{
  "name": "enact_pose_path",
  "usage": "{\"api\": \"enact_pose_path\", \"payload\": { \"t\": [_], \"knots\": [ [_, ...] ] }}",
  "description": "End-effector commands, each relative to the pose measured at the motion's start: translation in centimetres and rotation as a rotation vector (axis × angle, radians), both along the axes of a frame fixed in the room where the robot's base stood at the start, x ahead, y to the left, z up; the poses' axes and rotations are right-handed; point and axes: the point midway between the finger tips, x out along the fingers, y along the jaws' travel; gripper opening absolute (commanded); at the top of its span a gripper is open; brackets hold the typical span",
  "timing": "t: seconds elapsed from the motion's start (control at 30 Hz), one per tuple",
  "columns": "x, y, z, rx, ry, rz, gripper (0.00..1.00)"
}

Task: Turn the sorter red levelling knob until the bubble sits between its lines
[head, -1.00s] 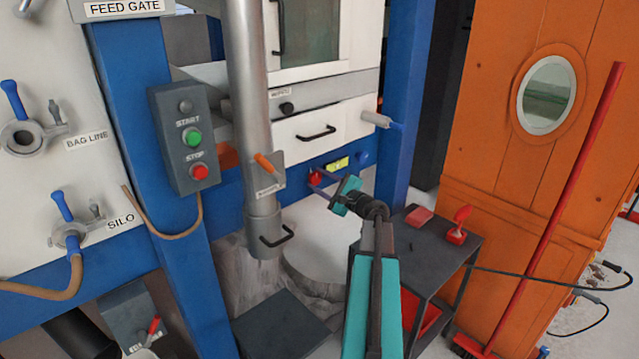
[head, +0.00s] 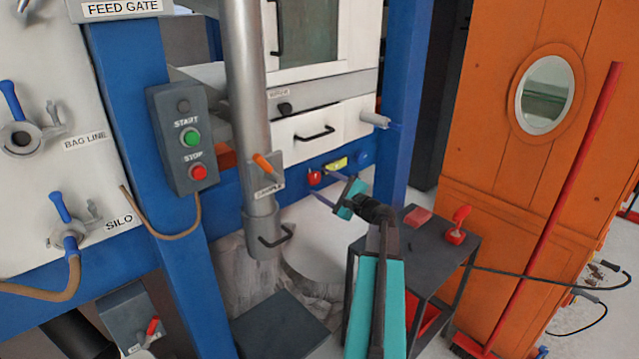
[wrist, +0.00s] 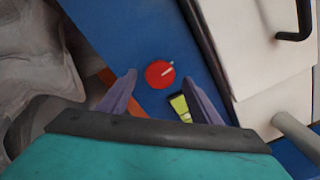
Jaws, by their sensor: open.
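The red levelling knob (head: 314,178) is on the blue beam below the white drawer, with a pale line on its face in the wrist view (wrist: 160,74). A yellow-green level vial (head: 337,164) is just right of it; in the wrist view the vial (wrist: 180,107) is partly hidden by a finger. The bubble is too small to make out. My gripper (head: 324,184) is open just in front of the beam, below and right of the knob. In the wrist view my gripper's fingers (wrist: 161,84) stand apart on either side, with the knob slightly beyond the tips.
A white drawer (head: 318,134) with a black handle sits above. The sample pipe (head: 258,190) stands to the left. A dark cart (head: 425,255) with red items is at lower right.

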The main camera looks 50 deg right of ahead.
Motion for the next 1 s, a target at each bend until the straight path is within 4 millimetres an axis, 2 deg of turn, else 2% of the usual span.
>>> {"api": "enact_pose_path", "payload": {
  "t": [0.4,0.6,0.8,1.0],
  "knots": [
    [-6.8,0.6,0.0,0.000,0.001,-0.003,0.58],
    [-9.6,0.8,0.0,0.000,0.000,-0.001,0.58],
    [-11.0,0.8,-0.1,0.000,0.001,-0.001,0.58],
    [-11.2,0.8,0.0,0.000,0.000,0.000,0.58]
  ]
}}
